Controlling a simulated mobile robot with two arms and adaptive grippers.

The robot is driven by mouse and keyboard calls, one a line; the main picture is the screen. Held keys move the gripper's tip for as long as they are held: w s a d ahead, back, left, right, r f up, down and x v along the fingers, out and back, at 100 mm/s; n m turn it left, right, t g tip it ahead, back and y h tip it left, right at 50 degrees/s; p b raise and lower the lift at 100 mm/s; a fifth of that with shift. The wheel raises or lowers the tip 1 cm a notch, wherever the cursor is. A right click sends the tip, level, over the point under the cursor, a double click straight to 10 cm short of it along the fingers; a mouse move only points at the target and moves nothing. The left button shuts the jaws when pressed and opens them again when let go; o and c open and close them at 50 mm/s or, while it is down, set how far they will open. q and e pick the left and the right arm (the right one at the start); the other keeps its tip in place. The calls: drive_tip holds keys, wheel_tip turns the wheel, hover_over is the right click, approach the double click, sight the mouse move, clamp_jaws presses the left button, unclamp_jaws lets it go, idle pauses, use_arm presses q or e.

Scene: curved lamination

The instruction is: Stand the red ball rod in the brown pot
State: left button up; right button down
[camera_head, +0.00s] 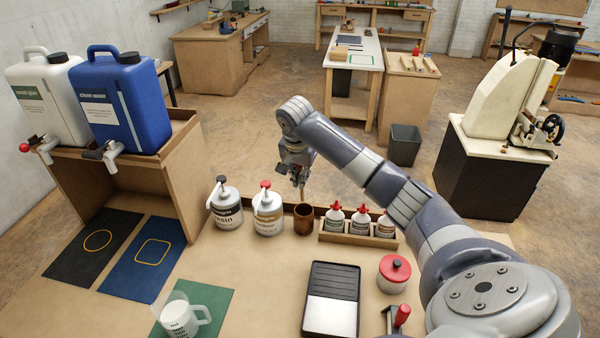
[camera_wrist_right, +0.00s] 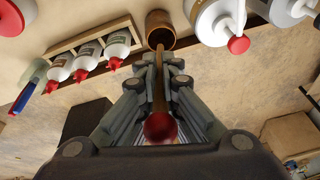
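The brown pot (camera_head: 303,219) stands upright on the table between a white pump bottle and the bottle tray. It also shows at the top of the right wrist view (camera_wrist_right: 160,31). My right gripper (camera_head: 299,178) hangs just above the pot and is shut on the red ball rod (camera_wrist_right: 158,85). The rod's red ball (camera_wrist_right: 161,128) is at the end nearest the wrist camera, and the brown shaft points to the pot. I cannot tell whether its far tip is inside the mouth or just above it. My left gripper is not in view.
Two white pump bottles (camera_head: 226,207) stand left of the pot. A wooden tray (camera_head: 358,240) with red-capped bottles is close on its right. A black roller tray (camera_head: 333,299), a red-lidded tin (camera_head: 393,274) and a measuring jug (camera_head: 181,318) stand nearer the front.

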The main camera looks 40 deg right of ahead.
hover_over(302, 200)
drive_tip(key=a, duration=0.1)
drive_tip(key=shift+s+f, duration=0.25)
drive_tip(key=shift+f, duration=1.2)
drive_tip(key=shift+s+f, duration=0.2)
drive_tip(key=shift+f, duration=1.25)
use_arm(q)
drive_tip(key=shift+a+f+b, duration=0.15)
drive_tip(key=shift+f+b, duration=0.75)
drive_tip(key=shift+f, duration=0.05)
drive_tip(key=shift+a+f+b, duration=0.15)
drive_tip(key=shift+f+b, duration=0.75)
use_arm(e)
drive_tip(key=shift+x, duration=3.45)
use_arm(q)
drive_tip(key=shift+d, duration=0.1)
use_arm(e)
drive_tip(key=c, duration=1.7)
unclamp_jaws()
drive_tip(key=shift+r, duration=0.1)
drive_tip(key=v, duration=1.1)
drive_tip(key=shift+s+a+r, duration=0.1)
drive_tip(key=shift+a+r, duration=0.05)
drive_tip(key=shift+r, duration=0.25)
